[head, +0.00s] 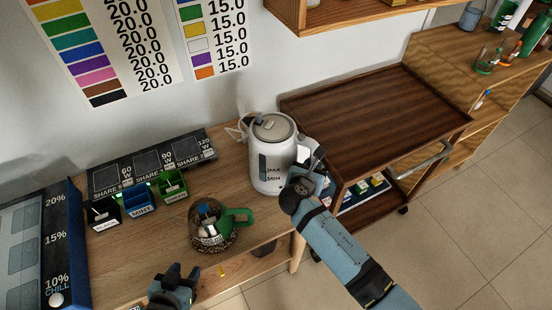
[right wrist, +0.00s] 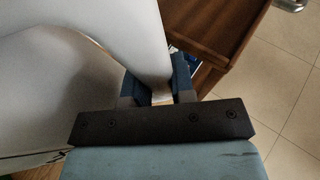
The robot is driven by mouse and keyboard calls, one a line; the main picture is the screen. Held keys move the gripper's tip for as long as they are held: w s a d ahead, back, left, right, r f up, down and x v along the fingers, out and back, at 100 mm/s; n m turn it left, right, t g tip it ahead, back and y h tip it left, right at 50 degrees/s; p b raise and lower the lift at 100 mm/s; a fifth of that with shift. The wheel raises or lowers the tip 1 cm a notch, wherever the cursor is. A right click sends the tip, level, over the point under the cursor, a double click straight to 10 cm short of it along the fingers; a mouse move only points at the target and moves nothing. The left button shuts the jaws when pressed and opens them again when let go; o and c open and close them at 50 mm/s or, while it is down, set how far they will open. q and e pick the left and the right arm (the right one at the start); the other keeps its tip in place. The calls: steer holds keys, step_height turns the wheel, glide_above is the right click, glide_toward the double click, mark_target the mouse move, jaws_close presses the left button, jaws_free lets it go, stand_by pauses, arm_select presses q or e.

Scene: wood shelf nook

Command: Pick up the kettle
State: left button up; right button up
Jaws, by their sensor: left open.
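The white kettle (head: 270,160) with a grey lid stands upright on the wooden table near its right end. My right gripper (head: 305,172) is at the kettle's right side, at its handle. In the right wrist view, part of the white kettle (right wrist: 95,60) fills the left and top, and a white curved part reaches down between the parted fingers (right wrist: 157,90). I cannot tell whether both fingers press on it. My left gripper (head: 177,282) is open and empty at the bottom of the head view, in front of the glass pot.
A glass pot with a green handle (head: 232,220) stands left of the kettle. Small black, blue and green bins (head: 140,203) sit farther left. A dark wooden cart (head: 370,105) stands close on the right, and a wooden shelf (head: 340,14) hangs above the back.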

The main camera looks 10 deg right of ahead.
jaws_close()
stand_by(1.0)
steer(key=shift+w, duration=0.15)
